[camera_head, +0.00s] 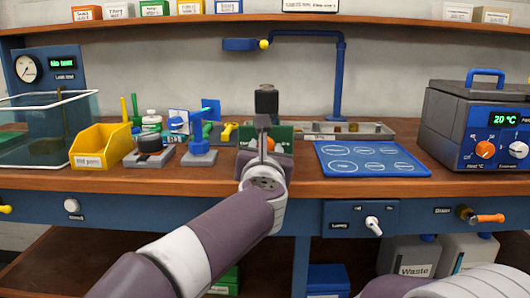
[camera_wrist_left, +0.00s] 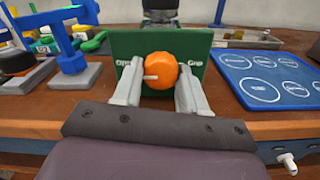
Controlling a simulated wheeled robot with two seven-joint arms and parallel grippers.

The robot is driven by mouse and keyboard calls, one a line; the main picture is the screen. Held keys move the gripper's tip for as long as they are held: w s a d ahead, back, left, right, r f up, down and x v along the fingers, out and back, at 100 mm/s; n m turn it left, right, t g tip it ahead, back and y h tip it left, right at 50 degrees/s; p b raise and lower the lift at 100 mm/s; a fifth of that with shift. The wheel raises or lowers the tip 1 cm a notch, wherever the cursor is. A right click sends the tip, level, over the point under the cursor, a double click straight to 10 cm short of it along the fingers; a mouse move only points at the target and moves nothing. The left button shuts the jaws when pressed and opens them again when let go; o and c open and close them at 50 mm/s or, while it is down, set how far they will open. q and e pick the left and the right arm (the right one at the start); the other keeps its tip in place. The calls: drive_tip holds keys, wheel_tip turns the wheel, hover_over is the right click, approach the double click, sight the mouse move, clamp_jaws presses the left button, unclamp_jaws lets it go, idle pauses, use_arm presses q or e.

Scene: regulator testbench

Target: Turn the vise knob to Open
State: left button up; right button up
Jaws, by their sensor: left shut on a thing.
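The vise knob (camera_wrist_left: 161,71) is a round orange knob on a green panel (camera_wrist_left: 195,43). Its white pointer mark points left, toward the partly covered "Open" label; a "Grip" label is at the right. In the head view the orange knob (camera_head: 271,144) shows partly behind my left gripper (camera_head: 264,130). In the left wrist view my left gripper (camera_wrist_left: 158,92) has one finger on each side of the knob and is shut on it. The dark vise body (camera_head: 266,103) stands behind the panel. My right gripper is out of view; only part of that arm shows at the bottom right.
A blue mat (camera_head: 370,159) with white outlines lies right of the panel, with a grey tray (camera_head: 348,130) behind it. A blue stand (camera_head: 199,145) and yellow bin (camera_head: 101,146) are at the left. A grey heater box (camera_head: 478,125) stands at the right.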

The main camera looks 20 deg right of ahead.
use_arm(q)
drive_tip(key=o, duration=1.1)
drive_tip(key=shift+c, duration=0.2)
drive_tip(key=shift+s, duration=0.1)
drive_tip(key=shift+s+a, duration=0.1)
drive_tip(key=shift+s, duration=0.3)
drive_tip(key=v, duration=1.1)
drive_tip(key=shift+s, duration=0.35)
drive_tip(key=shift+a, duration=0.15)
